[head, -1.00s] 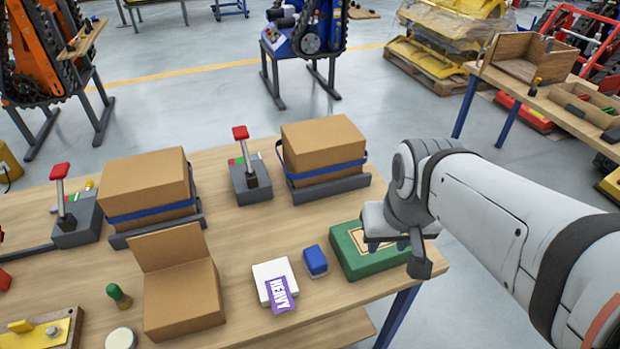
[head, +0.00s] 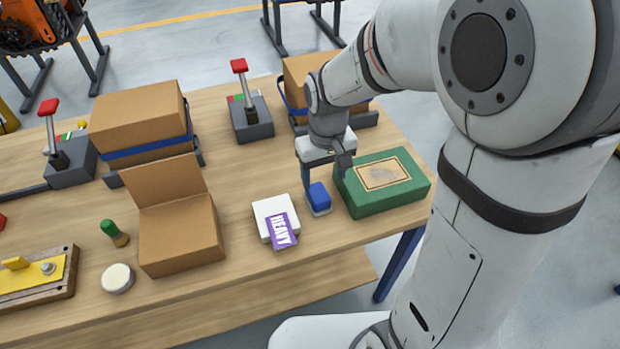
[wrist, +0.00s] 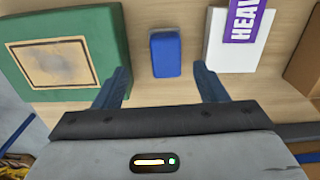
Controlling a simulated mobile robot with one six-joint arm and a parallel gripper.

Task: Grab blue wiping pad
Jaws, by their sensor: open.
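The blue wiping pad (head: 318,197) is a small blue block with a pale base. It lies on the wooden table between a white block and a green box. In the wrist view the pad (wrist: 166,54) sits ahead of my gripper, between the lines of its two fingers. My gripper (head: 324,178) is open and empty, just behind and above the pad in the head view. In the wrist view its fingers (wrist: 163,84) are spread wide, apart from the pad.
The green box (head: 410,190) stands close to the right of the pad. The white block (head: 268,210) with a purple HEAVY label (head: 282,232) lies to the left. An open cardboard box (head: 180,233) and a strapped carton (head: 135,115) stand further left. Bare table lies in front of the pad.

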